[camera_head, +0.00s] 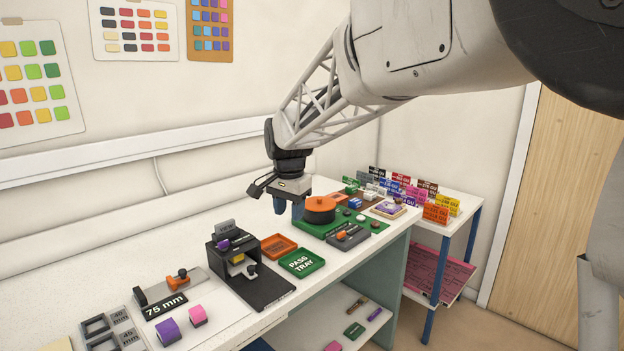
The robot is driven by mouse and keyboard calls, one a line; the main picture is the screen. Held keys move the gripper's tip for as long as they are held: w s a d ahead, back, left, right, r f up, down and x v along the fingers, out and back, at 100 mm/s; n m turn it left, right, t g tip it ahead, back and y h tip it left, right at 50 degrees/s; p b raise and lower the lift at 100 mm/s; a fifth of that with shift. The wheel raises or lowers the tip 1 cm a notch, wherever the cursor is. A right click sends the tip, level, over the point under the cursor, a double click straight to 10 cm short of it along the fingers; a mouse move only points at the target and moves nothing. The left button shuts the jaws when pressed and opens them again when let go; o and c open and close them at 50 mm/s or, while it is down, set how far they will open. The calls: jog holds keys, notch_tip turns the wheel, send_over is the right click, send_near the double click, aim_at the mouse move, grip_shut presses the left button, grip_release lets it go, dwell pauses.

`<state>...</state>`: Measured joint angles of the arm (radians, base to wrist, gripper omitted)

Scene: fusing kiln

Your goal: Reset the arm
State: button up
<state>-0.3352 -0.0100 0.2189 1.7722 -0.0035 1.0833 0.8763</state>
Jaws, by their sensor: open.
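My arm reaches in from the upper right of the head view. My gripper (287,206) points down above the white workbench (200,258), with its blue fingers apart and nothing seen between them. The exact height of the fingertips above the bench is hard to tell.
Below the gripper lie an orange tray (278,246) and a green "PASS TRAY" (301,263). A black fixture (235,253) stands to the left. Coloured labelled cards (436,213) stand on the right-hand table.

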jog(key=s+d+n+t, duration=0.1)
jog(key=s+d+n, duration=0.2)
jog(key=s+d, duration=1.55)
jog(key=s+d+f+n, duration=0.1)
jog(key=s+d+f, duration=0.1)
jog(key=s, duration=0.8)
jog(key=s+d+f+n, duration=0.2)
jog(key=s+d+f, duration=0.1)
jog(key=s, duration=0.7)
jog(key=shift+d+f+t, duration=0.25)
jog(key=shift+f+t, duration=0.15)
jog(key=shift+f, duration=0.25)
jog(key=shift+o, duration=0.4)
